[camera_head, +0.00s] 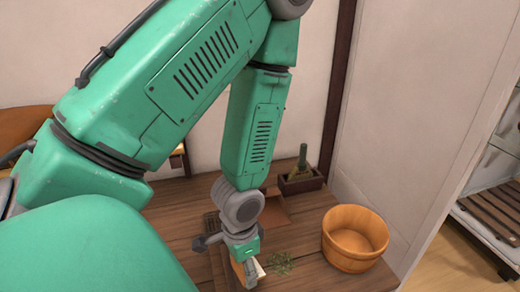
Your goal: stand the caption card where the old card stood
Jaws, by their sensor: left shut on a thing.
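My left arm comes in from the left and reaches down to the wooden table (180,212). My left gripper (245,262) is low over the table's front part and is shut on a small pale piece, which looks like the caption card (259,269). Only a cream edge of it shows beside the fingers, so its tilt and any writing cannot be told. I cannot tell whether it touches the table. No other card can be made out; my arm covers much of the table's left side. My right gripper is not in view.
A round wooden tub (354,240) stands right of the gripper. A green sprig (280,263) lies between them. A slatted shelf (497,215) stands at far right.

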